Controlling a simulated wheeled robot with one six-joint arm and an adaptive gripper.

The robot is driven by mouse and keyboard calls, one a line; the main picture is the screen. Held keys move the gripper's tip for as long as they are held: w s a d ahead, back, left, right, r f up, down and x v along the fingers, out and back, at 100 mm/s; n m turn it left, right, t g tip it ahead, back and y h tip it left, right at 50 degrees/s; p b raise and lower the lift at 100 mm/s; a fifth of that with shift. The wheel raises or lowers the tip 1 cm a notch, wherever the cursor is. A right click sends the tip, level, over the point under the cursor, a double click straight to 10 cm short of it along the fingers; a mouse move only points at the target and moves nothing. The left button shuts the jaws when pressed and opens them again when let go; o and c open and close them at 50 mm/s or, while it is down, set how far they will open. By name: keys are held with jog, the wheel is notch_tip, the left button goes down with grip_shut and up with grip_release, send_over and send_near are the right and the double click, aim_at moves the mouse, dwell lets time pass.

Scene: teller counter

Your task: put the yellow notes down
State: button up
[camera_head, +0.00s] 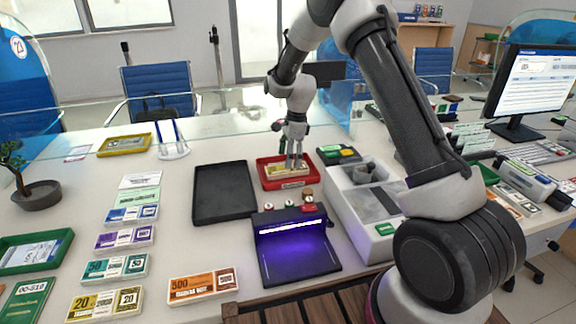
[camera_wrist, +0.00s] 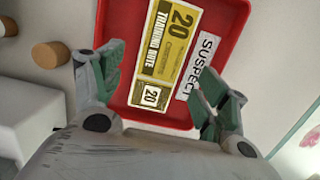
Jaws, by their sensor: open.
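The yellow notes (camera_head: 283,172) lie in a red tray (camera_head: 264,186) at the middle of the counter. In the wrist view the notes (camera_wrist: 165,45) show "20 TRAINING NOTE" and lie lengthwise in the red tray (camera_wrist: 225,25), beside a white "SUSPECT" label (camera_wrist: 201,66). My gripper (camera_head: 291,165) is over the tray. In the wrist view its fingers (camera_wrist: 158,85) are spread wide, one on each side of the notes, with a gap to them. Nothing shows held between them.
A black tray (camera_head: 224,192) lies left of the red one. A lit purple note-checking lamp unit (camera_head: 297,248) stands in front, with small stamps behind it. A white counting machine (camera_head: 350,205) is to the right. Another yellow 20 bundle (camera_head: 104,303) lies at front left among coloured note stacks.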

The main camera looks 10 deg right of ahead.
notch_tip(320, 180, up, 8)
jog(key=d, duration=0.1)
jog(key=s+d+r+n+t, duration=0.1)
jog(key=s+d+r+n, duration=0.3)
jog(key=s+r, duration=0.45)
jog(key=s+d+r+n+t, duration=0.1)
jog(key=s+d+r+n, duration=0.3)
jog(key=s+r, duration=0.45)
jog(key=s+d+n+t+h, duration=0.1)
jog(key=s+n, duration=0.4)
jog(key=s, duration=0.6)
jog(key=s+d+r+n+t, duration=0.1)
jog(key=s+d+n, duration=0.3)
jog(key=s, duration=0.7)
jog(key=shift+s+d+r+n+h, duration=0.15)
jog(key=shift+s+r+n+h, duration=0.1)
jog(key=shift+n+h, duration=0.2)
